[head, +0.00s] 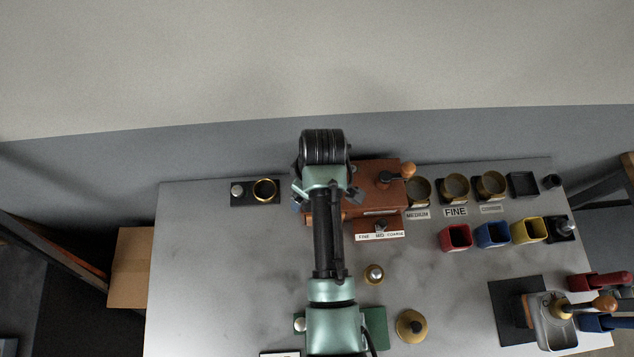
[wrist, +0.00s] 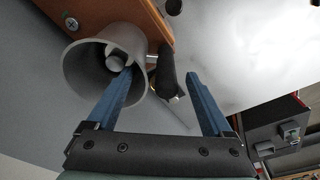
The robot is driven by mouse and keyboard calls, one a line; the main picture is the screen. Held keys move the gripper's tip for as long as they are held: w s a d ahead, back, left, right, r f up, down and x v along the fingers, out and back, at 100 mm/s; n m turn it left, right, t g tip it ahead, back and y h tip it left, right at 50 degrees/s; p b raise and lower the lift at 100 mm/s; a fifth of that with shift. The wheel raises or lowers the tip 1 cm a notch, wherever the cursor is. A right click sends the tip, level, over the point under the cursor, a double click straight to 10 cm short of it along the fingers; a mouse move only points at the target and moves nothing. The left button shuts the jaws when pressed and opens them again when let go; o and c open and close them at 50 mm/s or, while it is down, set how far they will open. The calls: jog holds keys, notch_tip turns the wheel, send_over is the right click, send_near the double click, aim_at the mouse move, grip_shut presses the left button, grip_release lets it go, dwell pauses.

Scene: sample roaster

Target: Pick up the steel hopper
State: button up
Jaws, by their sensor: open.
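The steel hopper (wrist: 73,72) shows in the wrist view as a grey, wide-mouthed cone at upper left, its open mouth towards the camera, beside a brown body. A paler rounded part shows inside it. My gripper (wrist: 160,72) is open with two blue fingers. The left finger crosses in front of the hopper's mouth; I cannot tell whether its tip is inside the rim. The right finger is clear of the hopper. Nothing is held. In the head view my arm hides the fingers and the hopper, above the brown grinder (head: 375,172).
A dark handle-like part (wrist: 168,75) shows between the fingers. Brass-rimmed cups (head: 455,187) and red (head: 456,237), blue (head: 491,234) and yellow (head: 529,230) bins stand at right. A dark plate with a brass ring (head: 264,190) lies at left. The table's left front (head: 220,280) is clear.

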grip_shut()
dwell(0.4)
